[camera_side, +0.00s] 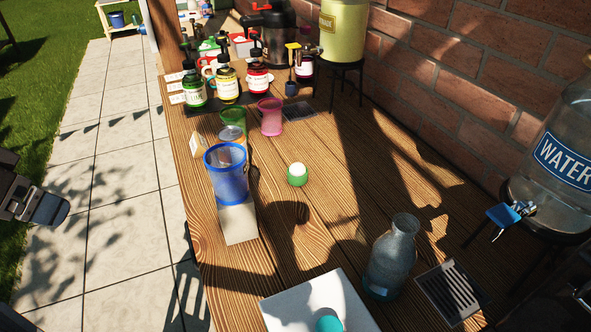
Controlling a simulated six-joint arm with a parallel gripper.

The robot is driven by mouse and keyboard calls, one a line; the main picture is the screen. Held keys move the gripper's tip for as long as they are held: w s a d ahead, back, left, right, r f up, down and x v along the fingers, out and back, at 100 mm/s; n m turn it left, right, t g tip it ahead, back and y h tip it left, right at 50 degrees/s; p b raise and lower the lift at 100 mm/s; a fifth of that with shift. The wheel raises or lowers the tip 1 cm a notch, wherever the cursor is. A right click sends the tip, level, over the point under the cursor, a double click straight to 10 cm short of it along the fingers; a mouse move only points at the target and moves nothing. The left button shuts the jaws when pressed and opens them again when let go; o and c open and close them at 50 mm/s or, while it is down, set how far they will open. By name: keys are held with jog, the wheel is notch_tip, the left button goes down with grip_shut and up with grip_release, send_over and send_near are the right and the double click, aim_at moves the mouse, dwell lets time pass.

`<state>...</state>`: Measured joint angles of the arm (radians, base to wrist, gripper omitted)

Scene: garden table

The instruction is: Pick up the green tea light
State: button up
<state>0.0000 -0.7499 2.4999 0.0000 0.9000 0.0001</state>
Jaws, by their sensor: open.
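The green tea light (297,175) stands upright on the wooden table, with white wax showing at its top. Bare wood surrounds it, and nothing touches it. My gripper (62,212) shows only in part at the left edge, off the table's left side above the paving. It is open and well apart from the tea light, with nothing seen in it.
A blue cup (227,175) stands left of the tea light, with a pink cup (271,118) and green cup (232,121) behind. Pump bottles stand at the back.

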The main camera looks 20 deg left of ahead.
dwell(0.3)
jog(key=c, duration=0.3)
jog(key=w+d+r+m+h, duration=0.1)
jog(key=w+d+r+m, duration=0.3)
jog(key=w, duration=0.8)
jog(key=m+g+h, duration=0.2)
jog(key=m+g, duration=0.1)
jog(key=m, duration=0.2)
send_over(295, 166)
jog(key=s+a, duration=0.3)
notch_tip(295, 166, down, 7)
jog(key=x, duration=0.9)
jog(key=shift+w+r, duration=0.1)
jog(key=shift+w, duration=0.1)
jog(key=shift+t, duration=0.3)
jog(key=shift+s+a+x, duration=0.1)
jog(key=shift+x, duration=1.3)
jog(key=shift+s+a+x, duration=0.1)
jog(key=shift+x, duration=1.3)
